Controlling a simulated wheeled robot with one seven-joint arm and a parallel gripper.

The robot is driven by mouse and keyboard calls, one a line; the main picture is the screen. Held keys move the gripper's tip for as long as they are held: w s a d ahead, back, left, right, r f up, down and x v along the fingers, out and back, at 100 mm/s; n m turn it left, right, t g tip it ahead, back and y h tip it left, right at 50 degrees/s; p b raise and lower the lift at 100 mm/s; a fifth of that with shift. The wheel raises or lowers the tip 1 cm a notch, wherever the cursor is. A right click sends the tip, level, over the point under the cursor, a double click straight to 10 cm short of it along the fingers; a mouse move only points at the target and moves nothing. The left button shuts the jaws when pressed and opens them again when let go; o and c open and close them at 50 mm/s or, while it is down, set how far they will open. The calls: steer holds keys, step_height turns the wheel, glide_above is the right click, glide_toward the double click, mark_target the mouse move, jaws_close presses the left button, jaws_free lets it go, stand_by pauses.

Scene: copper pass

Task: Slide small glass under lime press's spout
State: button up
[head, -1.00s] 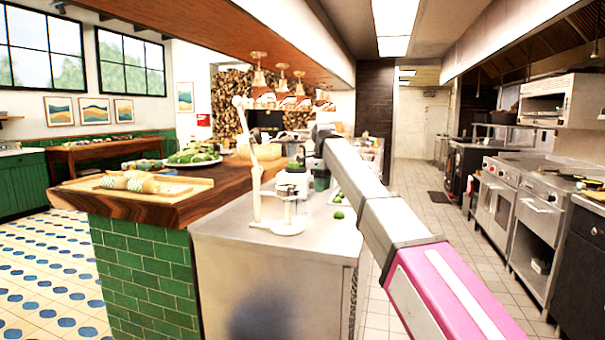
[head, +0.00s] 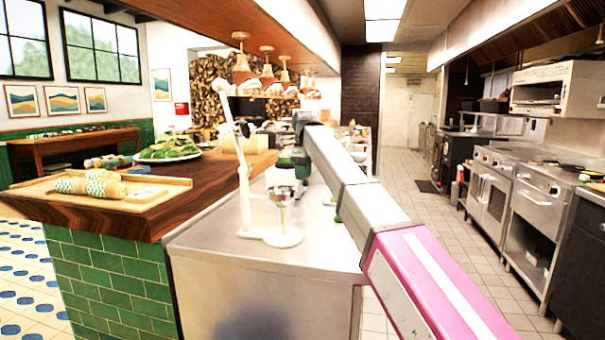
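The lime press is a cream-white stand with a tall upright lever (head: 240,160) and a flat rounded base (head: 272,238). It stands on the steel counter (head: 215,243), left of my arm. A small clear shape by its front cup (head: 284,203) may be the small glass, but it is too small and blurred to tell. My arm, pink and grey, reaches from the lower right up to a dark joint over the counter's far part.
A wooden counter (head: 195,190) on green tiles adjoins at left, with a board of patterned rolls (head: 90,187) and a plate of greens (head: 168,151). The tiled aisle (head: 410,205) at right is clear, with stoves (head: 500,185) beyond.

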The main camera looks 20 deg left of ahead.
mark_target(303, 202)
steer(key=shift+f, duration=0.1)
step_height(303, 202, down, 11)
steer(key=shift+s+r, duration=0.15)
steer(key=shift+r, duration=0.05)
stand_by(0.4)
jaws_close()
